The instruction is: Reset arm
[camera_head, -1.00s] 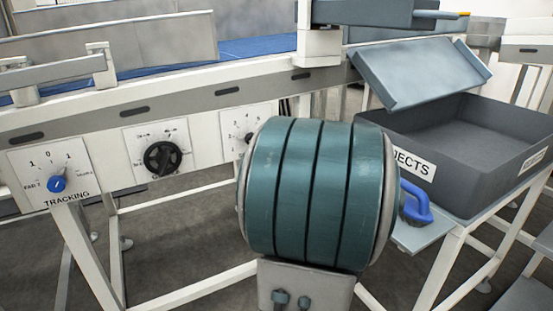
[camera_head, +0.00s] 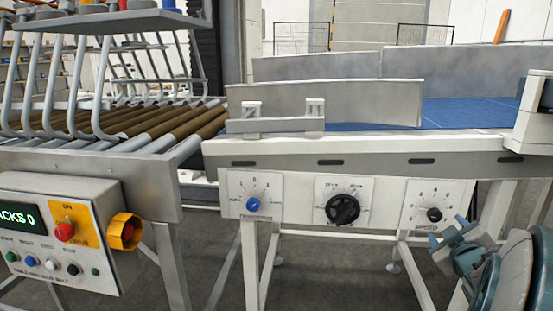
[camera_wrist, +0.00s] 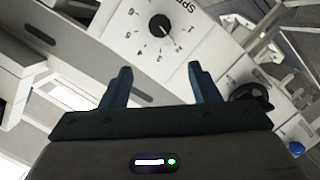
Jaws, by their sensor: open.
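My gripper (camera_head: 447,231) is at the lower right of the head view, in front of the conveyor frame and just below the right-hand dial. Part of my teal arm shows beside it at the picture's edge. In the wrist view, the two dark blue fingers of my gripper (camera_wrist: 158,74) stand apart with nothing between them. The speed dial's black knob (camera_wrist: 160,25) is beyond the fingertips. I cannot tell the exact gap to the panel.
A conveyor with a blue belt (camera_head: 465,113) runs along the right, with a blue tracking knob (camera_head: 253,204) and a black middle knob (camera_head: 342,210) on its side. A roller section (camera_head: 160,130) and a control box (camera_head: 70,235) with a yellow-ringed button stand left.

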